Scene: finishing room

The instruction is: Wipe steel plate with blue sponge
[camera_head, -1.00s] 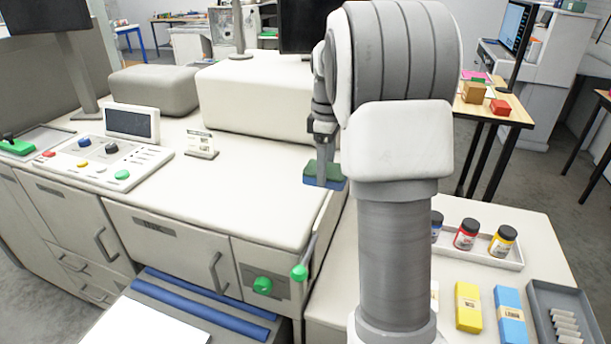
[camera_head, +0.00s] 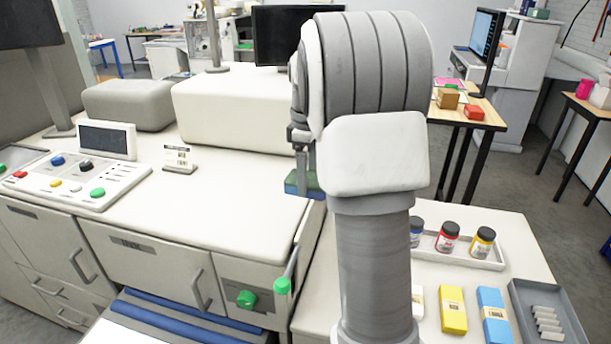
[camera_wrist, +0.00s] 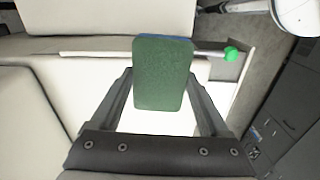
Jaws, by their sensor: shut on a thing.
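My gripper (camera_head: 304,166) is shut on the blue sponge (camera_head: 291,186), which shows a green upper face and a blue lower part. My arm hides part of both in the head view. In the wrist view my gripper's two fingers (camera_wrist: 160,88) flank the sponge (camera_wrist: 163,75), with its green face toward the camera and a blue edge at the top. The sponge is near the right end of the pale machine top (camera_head: 230,205); I cannot tell whether it touches anything. A bright white surface shows beneath it in the wrist view. I cannot identify the steel plate for sure.
A green-knobbed lever (camera_head: 283,286) stands at the machine's right front edge. A side table holds a tray of paint jars (camera_head: 447,238), a yellow box (camera_head: 453,310), a blue box (camera_head: 494,315) and a grey tray (camera_head: 575,325). A control panel (camera_head: 120,183) is at left.

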